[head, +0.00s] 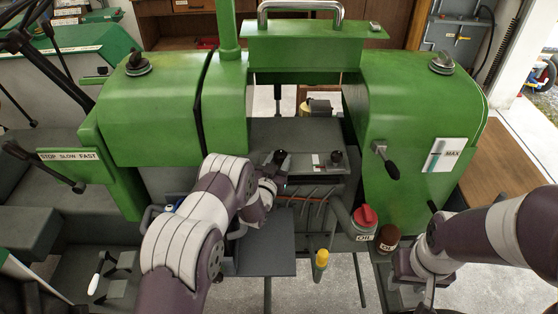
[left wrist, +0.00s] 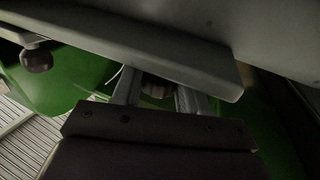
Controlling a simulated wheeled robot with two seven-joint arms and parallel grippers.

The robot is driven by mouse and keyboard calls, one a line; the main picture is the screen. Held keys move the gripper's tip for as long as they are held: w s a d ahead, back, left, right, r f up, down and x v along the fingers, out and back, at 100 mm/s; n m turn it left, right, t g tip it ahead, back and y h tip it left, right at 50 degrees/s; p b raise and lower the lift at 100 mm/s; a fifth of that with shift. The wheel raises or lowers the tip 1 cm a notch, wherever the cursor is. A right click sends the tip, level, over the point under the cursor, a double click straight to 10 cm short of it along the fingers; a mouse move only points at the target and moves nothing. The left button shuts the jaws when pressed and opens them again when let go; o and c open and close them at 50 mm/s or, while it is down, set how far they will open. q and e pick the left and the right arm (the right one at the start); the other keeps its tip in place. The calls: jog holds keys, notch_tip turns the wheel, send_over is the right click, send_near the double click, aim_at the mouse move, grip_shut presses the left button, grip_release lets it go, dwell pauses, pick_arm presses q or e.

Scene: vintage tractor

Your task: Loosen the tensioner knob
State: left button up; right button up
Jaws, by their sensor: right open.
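In the left wrist view a small brownish knob-like part (left wrist: 155,88) shows between the two fingers of my left gripper (left wrist: 157,95). The fingers stand apart on either side of it. The dim picture does not show whether they touch it. In the head view my left arm reaches into the gap between the green housings, and its fingers are hard to make out there. Two dark knobs, one at left (head: 280,157) and one at right (head: 336,157), stand by the grey plate near it. I cannot tell which is the tensioner knob. My right gripper (head: 428,290) is open, low at the right, partly cut off.
The green right housing (head: 420,110) carries a black lever (head: 386,160) and a MAX plate (head: 446,155). Below are a red-capped oil filler (head: 365,217), a brown cap (head: 389,236) and a yellow-topped dipstick (head: 321,258). A dark ball (left wrist: 37,60) hangs at upper left in the wrist view.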

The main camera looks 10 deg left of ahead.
pick_arm(q)
jog(key=shift+d+f+b, duration=0.1)
jog(key=shift+b, duration=0.2)
jog(key=n+y+b, duration=0.1)
jog(key=y, duration=0.1)
jog(key=n+y+b, duration=0.1)
jog(key=y+b, duration=0.1)
jog(key=n+y+b, duration=0.1)
jog(key=n+y, duration=0.1)
jog(key=shift+d+f+b, duration=0.1)
jog(key=shift+d+b, duration=0.2)
jog(key=shift+b, duration=0.1)
jog(key=shift+y, duration=0.5)
jog(key=shift+a+r+n, duration=0.1)
jog(key=shift+r+n, duration=0.15)
jog(key=shift+n, duration=0.05)
jog(key=o, duration=1.1)
jog(key=shift+c, duration=0.2)
